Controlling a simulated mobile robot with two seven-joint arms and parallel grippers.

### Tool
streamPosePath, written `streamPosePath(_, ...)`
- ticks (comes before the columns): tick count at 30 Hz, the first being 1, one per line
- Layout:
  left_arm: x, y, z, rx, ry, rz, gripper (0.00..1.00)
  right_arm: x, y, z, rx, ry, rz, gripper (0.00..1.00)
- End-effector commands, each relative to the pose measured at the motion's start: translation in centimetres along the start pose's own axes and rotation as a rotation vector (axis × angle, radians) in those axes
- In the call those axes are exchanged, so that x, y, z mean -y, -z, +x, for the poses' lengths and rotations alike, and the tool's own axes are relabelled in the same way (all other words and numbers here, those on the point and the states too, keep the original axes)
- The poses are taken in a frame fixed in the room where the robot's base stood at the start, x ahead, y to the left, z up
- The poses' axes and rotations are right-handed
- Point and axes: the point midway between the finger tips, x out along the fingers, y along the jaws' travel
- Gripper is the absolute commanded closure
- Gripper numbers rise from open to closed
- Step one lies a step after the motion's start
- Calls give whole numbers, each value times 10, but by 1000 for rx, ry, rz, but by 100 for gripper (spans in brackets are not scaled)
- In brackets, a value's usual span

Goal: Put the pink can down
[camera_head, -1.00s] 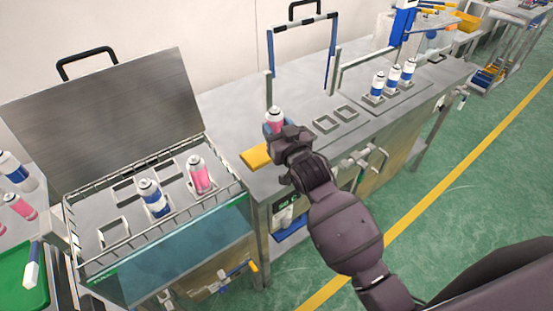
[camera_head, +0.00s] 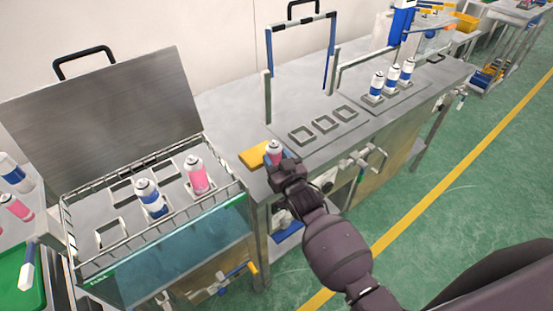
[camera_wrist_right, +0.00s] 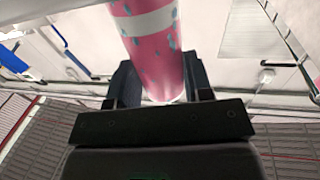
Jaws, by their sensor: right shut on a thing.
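My right gripper (camera_head: 281,165) is shut on a pink can (camera_head: 274,150) with a white top. The can is beside a yellow block (camera_head: 256,156) on the metal bench (camera_head: 330,155); I cannot tell whether its base touches the bench. In the right wrist view the can (camera_wrist_right: 150,50) stands between the two fingers (camera_wrist_right: 159,85), pink with a white band and blue drops. Another pink can (camera_head: 197,175) stands in the open tank on the left. My left gripper is not in view.
Empty square holders (camera_head: 325,124) lie in a row on the bench. Several blue and white cans (camera_head: 391,80) stand at its far right. The tank (camera_head: 95,262) has wire rails, a raised lid (camera_head: 105,115) and a blue and white can (camera_head: 150,198). A blue frame (camera_head: 300,28) rises behind.

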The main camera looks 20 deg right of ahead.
Motion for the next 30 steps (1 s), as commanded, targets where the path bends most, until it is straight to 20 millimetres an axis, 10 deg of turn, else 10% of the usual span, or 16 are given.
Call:
streamPosePath(8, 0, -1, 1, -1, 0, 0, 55, 0, -3, 0, -1, 0, 1, 81)
streamPosePath(9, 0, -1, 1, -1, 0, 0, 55, 0, -3, 0, -1, 0, 0, 49)
streamPosePath(13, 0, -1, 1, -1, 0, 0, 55, 0, -2, 0, 0, 0, 1, 29)
streamPosePath(30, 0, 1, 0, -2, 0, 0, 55, 0, 0, -24, 1, 0, 1, 28)
